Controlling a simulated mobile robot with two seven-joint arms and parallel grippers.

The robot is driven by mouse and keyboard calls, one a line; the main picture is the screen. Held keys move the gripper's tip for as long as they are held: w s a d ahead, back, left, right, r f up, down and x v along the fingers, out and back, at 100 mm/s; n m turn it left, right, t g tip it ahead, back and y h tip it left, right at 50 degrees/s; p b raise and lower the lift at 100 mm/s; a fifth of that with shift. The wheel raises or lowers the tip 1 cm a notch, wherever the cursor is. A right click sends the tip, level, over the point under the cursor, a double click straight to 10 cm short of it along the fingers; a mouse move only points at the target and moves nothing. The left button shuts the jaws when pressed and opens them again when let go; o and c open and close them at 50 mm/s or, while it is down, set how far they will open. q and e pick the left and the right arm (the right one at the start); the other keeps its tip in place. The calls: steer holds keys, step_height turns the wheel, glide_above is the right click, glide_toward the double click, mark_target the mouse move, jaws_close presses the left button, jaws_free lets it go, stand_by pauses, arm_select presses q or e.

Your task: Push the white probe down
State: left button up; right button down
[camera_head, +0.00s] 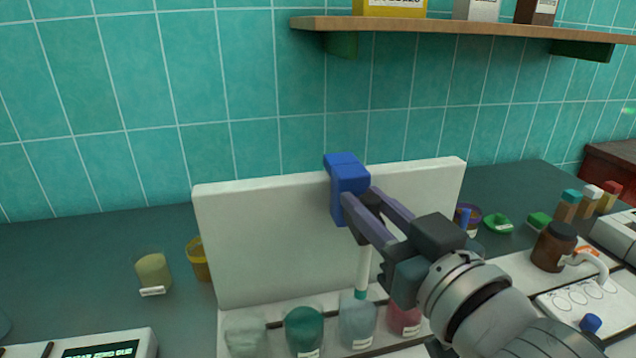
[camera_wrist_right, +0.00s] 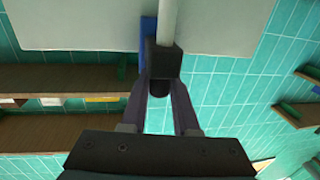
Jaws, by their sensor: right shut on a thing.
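The white probe (camera_head: 363,268) hangs upright in front of the white panel (camera_head: 260,235). Its lower end is greenish and meets the top of a blue-grey flask (camera_head: 357,326); I cannot tell how deep it goes. A blue bracket (camera_head: 346,176) sits at the panel's top edge. My right gripper (camera_head: 360,204) is shut on the black block at the probe's upper part. In the right wrist view the black block (camera_wrist_right: 163,58) lies between my fingertips (camera_wrist_right: 163,78), with the white probe (camera_wrist_right: 167,22) extending beyond it. My left gripper is not in view.
A pale flask (camera_head: 245,336), a teal flask (camera_head: 304,328) and a red flask (camera_head: 404,318) stand along the base. A beaker (camera_head: 153,270) stands left, with a display device (camera_head: 105,345) in front. A brown jar (camera_head: 553,247) stands right. A wooden shelf (camera_head: 470,27) hangs above.

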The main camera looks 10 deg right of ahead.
mark_target(367, 261)
step_height(367, 261, down, 8)
steer(key=b, duration=0.6)
steer(key=shift+r, duration=0.15)
steer(key=c, duration=0.6)
jaws_free()
steer(key=shift+c, duration=0.2)
steer(key=shift+r, duration=0.1)
steer(key=shift+s, duration=0.1)
steer(key=shift+s, duration=0.35)
steer(key=s+d, duration=0.2)
steer(key=s, duration=0.7)
steer(key=shift+w, duration=0.1)
